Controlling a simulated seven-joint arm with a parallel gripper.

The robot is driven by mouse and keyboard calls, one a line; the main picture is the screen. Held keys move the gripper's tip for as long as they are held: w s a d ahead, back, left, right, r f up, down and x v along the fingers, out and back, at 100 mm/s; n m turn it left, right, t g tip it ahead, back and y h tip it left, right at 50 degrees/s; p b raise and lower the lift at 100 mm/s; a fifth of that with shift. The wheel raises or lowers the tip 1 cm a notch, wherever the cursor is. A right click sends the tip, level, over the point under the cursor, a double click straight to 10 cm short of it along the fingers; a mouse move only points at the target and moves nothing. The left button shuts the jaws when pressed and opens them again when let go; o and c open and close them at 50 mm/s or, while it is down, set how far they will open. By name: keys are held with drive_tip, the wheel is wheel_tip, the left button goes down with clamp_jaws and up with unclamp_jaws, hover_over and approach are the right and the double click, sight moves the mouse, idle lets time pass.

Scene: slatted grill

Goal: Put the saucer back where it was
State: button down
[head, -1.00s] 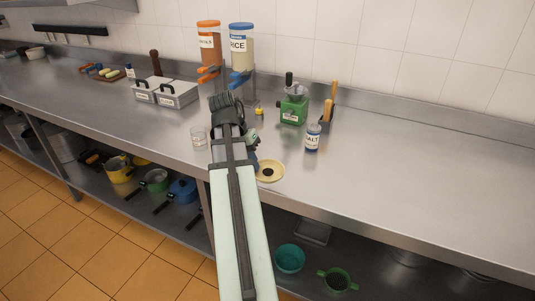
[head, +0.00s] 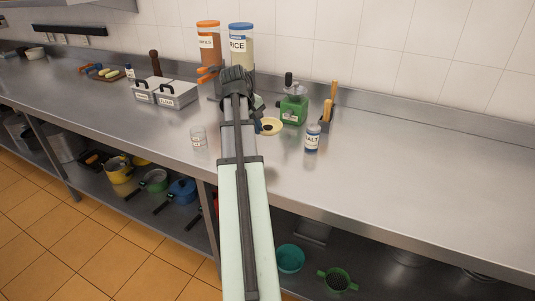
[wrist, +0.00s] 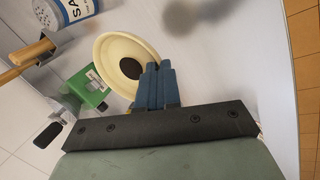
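The saucer (head: 271,127) is pale yellow with a dark round centre. In the head view it shows just right of my arm, in front of the green grinder, with its left part hidden behind the arm. In the wrist view the saucer (wrist: 112,46) is tilted, and my gripper (wrist: 157,68) has its blue fingers close together on its rim. My gripper is shut on the saucer. I cannot tell how high the saucer is above the counter.
The green grinder (head: 293,110) and the salt jar (head: 312,139) stand right of the saucer, with a holder of wooden-handled tools (head: 328,117) behind. A clear glass (head: 198,138) stands left of my arm. Dispensers (head: 208,45) are at the back. The counter (head: 420,180) is clear at right.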

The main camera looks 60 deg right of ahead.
drive_tip(key=shift+f, duration=5)
drive_tip(key=shift+f+n, duration=0.1)
drive_tip(key=shift+n, duration=0.2)
drive_tip(key=c, duration=1.3)
unclamp_jaws()
drive_tip(key=shift+c, duration=0.2)
drive_tip(key=v, duration=1.2)
